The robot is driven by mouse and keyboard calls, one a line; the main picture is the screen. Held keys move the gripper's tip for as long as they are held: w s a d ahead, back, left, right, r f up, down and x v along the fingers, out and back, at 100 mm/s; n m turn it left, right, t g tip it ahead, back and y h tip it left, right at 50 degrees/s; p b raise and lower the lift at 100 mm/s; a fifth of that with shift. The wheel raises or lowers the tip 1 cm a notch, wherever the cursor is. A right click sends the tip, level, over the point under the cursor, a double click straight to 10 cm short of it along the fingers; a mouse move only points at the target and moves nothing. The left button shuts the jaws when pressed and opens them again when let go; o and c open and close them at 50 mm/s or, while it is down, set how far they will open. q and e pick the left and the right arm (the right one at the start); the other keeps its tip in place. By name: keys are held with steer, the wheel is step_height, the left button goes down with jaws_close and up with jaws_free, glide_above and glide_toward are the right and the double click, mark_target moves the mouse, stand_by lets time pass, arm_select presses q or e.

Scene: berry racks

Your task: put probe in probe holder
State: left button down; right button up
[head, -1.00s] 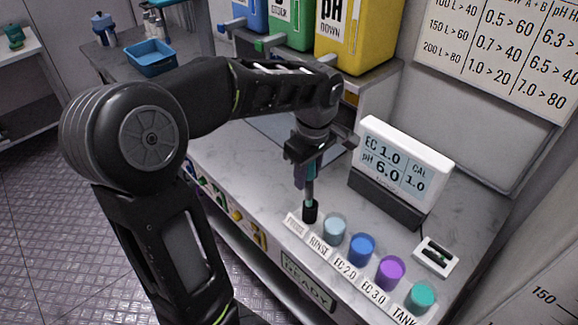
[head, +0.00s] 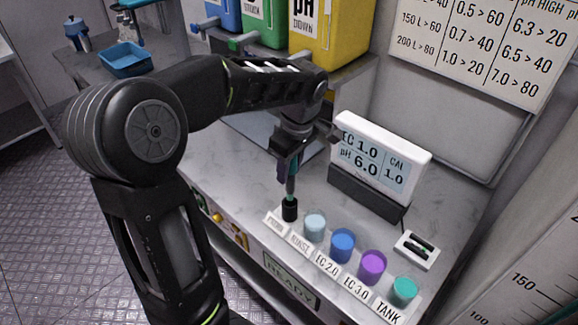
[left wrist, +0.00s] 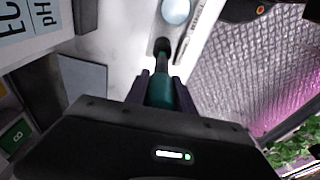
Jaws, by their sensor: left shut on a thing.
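My left gripper (head: 289,158) is shut on the probe, a slim stick with a teal body (head: 291,186) and a dark lower end. The probe points down, roughly upright. The probe holder is a small black cup (head: 290,210) at the left end of the row of labelled cups, behind a white label. The probe's lower end meets the cup's mouth in the head view; I cannot tell how deep it sits. In the left wrist view the teal body (left wrist: 160,92) is between the fingers, its dark shaft running to the black cup (left wrist: 162,46). My right gripper is not in view.
A pale blue rinse cup (head: 315,226) stands close beside the holder, then blue (head: 342,245), purple (head: 372,267) and teal (head: 404,291) cups. The meter display (head: 382,160) stands behind them. A small white tray (head: 416,250) lies at the right.

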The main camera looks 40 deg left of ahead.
mark_target(289, 189)
arm_select(q)
steer(key=shift+f+b, duration=2.35)
steer(key=shift+f, duration=0.9)
steer(key=shift+f+b, duration=0.3)
steer(key=shift+b, duration=0.05)
steer(key=c, duration=1)
jaws_free()
steer(key=shift+o, duration=0.2)
steer(key=shift+d+r+b, duration=0.1)
steer(key=shift+d+r, duration=0.1)
steer(key=shift+r, duration=1.1)
steer(key=shift+d+r+b, duration=0.1)
steer(key=shift+d+r, duration=0.05)
steer(key=shift+r, duration=1.15)
steer(key=shift+d+r+b, duration=0.1)
steer(key=shift+d+r, duration=0.1)
steer(key=shift+r, duration=1.1)
